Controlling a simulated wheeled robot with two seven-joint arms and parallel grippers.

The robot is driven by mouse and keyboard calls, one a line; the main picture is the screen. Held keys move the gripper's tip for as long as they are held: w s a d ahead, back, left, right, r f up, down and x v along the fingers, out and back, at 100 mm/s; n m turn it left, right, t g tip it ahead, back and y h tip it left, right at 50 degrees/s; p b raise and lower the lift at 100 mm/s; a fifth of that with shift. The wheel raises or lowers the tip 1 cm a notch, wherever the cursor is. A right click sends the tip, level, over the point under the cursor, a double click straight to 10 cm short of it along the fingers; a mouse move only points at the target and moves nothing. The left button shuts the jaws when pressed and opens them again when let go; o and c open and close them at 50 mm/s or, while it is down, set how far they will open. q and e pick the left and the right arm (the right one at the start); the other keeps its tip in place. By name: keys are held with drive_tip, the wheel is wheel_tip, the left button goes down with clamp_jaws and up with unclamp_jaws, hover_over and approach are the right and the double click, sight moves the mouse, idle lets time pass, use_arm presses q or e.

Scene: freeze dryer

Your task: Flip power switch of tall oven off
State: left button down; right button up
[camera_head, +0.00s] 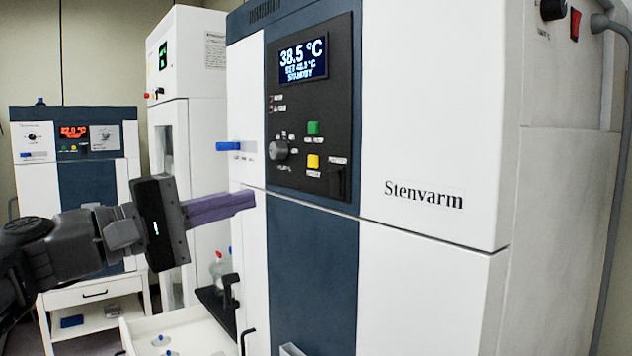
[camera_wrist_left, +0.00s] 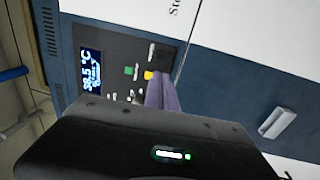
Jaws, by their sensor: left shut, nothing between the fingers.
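The tall white and dark blue oven (camera_head: 425,130), lettered "Stenvarm", stands close in front. Its display (camera_head: 303,62) reads 38.5 °C and STANDBY. Its black panel has a green button (camera_head: 313,128), a yellow button (camera_head: 313,161), a grey knob (camera_head: 278,150) and a dark rocker-like switch (camera_head: 337,182) at lower right; its position is too dark to tell. My left gripper (camera_head: 248,199), with purple fingers, is shut and empty, left of the panel and slightly lower. In the left wrist view its fingertips (camera_wrist_left: 160,80) overlap the panel near the yellow button (camera_wrist_left: 149,75); contact cannot be told. My right gripper is not in view.
A blue handle (camera_head: 229,146) sticks out above my left fingers. A red switch (camera_head: 575,24) and a cable (camera_head: 617,200) are on the oven's right side. A white drawer (camera_head: 185,335) with small flasks lies below. Other machines (camera_head: 70,170) stand behind.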

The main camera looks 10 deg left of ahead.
sight(332, 176)
use_arm(q)
drive_tip(key=shift+d+r, duration=0.1)
drive_tip(key=shift+d, duration=0.05)
drive_tip(key=p+x, duration=0.4)
drive_tip(key=x, duration=0.9)
drive_tip(key=shift+p, duration=0.35)
drive_tip(key=shift+w+d, duration=0.2)
drive_tip(key=shift+w, duration=0.15)
drive_tip(key=shift+w+d, duration=0.1)
drive_tip(key=shift+d, duration=0.05)
drive_tip(key=shift+r, duration=0.15)
